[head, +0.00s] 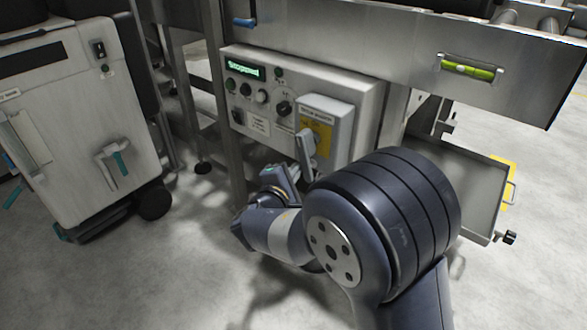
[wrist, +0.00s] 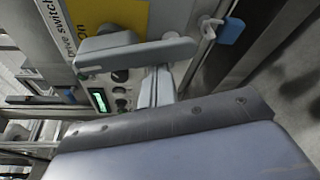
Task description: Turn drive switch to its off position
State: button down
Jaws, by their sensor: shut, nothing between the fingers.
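The drive switch is a light grey box (head: 340,112) with a yellow plate (head: 318,140) on the right part of the control panel. Its grey lever (head: 306,144) stands out in front of the yellow plate. In the wrist view the lever (wrist: 135,51) lies across the picture, with the yellow plate (wrist: 115,18) behind it and "Drive switch" lettering on the left. My gripper (head: 292,172) is shut and empty just below the lever. In the wrist view its fingertips (wrist: 157,82) are close against the lever's underside; I cannot tell whether they touch.
The control panel (head: 372,100) carries several knobs and a lit green display (head: 243,69) reading "Stopped". A steel beam with a spirit level (head: 468,68) runs above. A grey tray (head: 470,190) is at the right, a white wheeled unit (head: 75,120) at the left. Floor between is clear.

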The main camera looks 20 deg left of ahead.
aim_at(308, 169)
jog(key=shift+d+r+n+p, duration=0.1)
jog(key=shift+n+p, duration=0.2)
jog(key=d+n+p, duration=0.1)
jog(key=p, duration=0.1)
jog(key=n+g+p, duration=0.1)
jog(key=p, duration=0.2)
jog(key=shift+s+d+r+h, duration=0.35)
jog(key=shift+d+r+h, duration=0.05)
jog(key=shift+s+d+r+n+g+p, duration=0.15)
jog(key=shift+d+r+n+g+p, duration=0.15)
jog(key=shift+n+p, duration=0.6)
jog(key=n+p, duration=0.1)
jog(key=p, duration=0.2)
jog(key=d+r+n+h+p, duration=0.1)
jog(key=p, duration=0.1)
jog(key=shift+s+d+r+g+h+p, duration=0.15)
jog(key=shift+s+g+h+p, duration=0.15)
jog(key=shift+g+p, duration=0.1)
jog(key=n+p, duration=0.1)
jog(key=d+r+n+h+p, duration=0.1)
jog(key=p, duration=0.1)
jog(key=shift+s+n+g+p, duration=0.15)
jog(key=shift+n+g+p, duration=0.15)
jog(key=shift+g, duration=0.1)
